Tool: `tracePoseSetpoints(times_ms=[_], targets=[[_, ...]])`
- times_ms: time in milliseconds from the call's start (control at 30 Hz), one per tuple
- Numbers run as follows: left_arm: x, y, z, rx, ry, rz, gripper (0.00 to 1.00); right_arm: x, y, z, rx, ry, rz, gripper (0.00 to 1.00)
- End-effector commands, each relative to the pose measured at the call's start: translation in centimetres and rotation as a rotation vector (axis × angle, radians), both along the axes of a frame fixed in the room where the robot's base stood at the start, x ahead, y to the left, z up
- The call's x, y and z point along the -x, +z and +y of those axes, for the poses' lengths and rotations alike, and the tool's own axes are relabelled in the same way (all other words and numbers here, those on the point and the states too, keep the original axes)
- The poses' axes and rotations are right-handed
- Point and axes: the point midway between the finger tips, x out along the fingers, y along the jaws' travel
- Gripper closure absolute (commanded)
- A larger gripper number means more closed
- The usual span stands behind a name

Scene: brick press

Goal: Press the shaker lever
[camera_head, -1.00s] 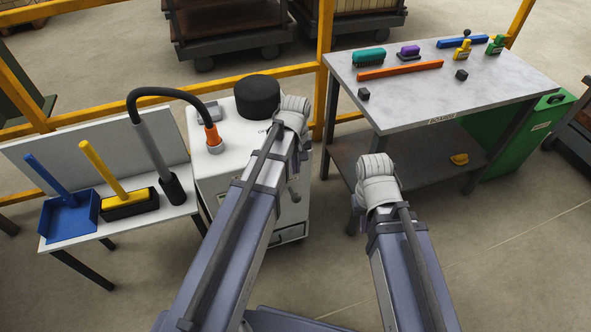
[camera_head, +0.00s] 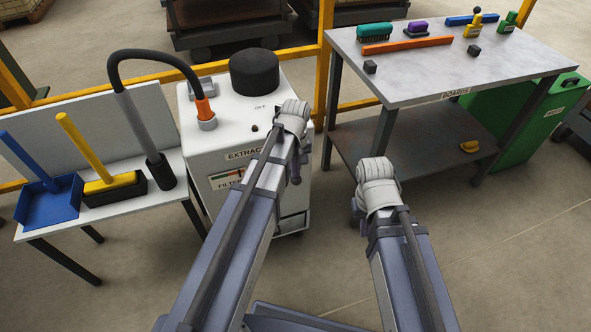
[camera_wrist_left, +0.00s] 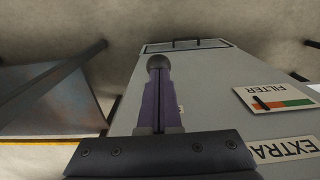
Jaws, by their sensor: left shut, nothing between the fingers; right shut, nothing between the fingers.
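The white extractor (camera_head: 222,136) stands in front of me, with a black round top. In the left wrist view its pale face (camera_wrist_left: 205,85) carries an upside-down filter gauge. A dark round knob (camera_wrist_left: 158,62), seemingly the shaker lever's end, shows right at my left gripper's fingertips (camera_wrist_left: 157,78); I cannot tell whether they touch. The fingers are shut with nothing between them. In the head view my left gripper (camera_head: 296,172) is mostly hidden behind its wrist, beside the extractor's right side. My right gripper (camera_head: 356,206) is mostly hidden behind its wrist, shut, over open floor.
A small bench (camera_head: 187,198) at left holds a blue dustpan (camera_head: 48,203), a yellow-handled brush (camera_head: 112,184) and the hose end. A grey table (camera_head: 440,85) at right bears brushes and small blocks. A green bin (camera_head: 519,122) stands beside it. Yellow rails run behind.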

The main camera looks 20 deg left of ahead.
Motion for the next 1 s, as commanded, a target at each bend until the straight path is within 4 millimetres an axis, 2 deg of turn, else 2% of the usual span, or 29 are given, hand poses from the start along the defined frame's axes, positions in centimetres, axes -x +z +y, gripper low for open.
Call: tracePoseSetpoints(times_ms=[367, 733, 1000], targets=[[0.0, -0.2, 0.0, 0.0, 0.0, 0.0, 1.0, 0.0, -0.2, 0.0, 0.0, 0.0, 0.0, 1.0], [0.0, -3.8, 0.0, 0.0, 0.0, 0.0, 1.0, 0.0, -3.8, 0.0, 0.001, 0.0, 0.0, 1.0], [0.1, -3.7, 0.0, 0.001, 0.0, 0.001, 1.0, 0.0, -3.7, 0.0, 0.001, 0.0, 0.0, 1.0]])
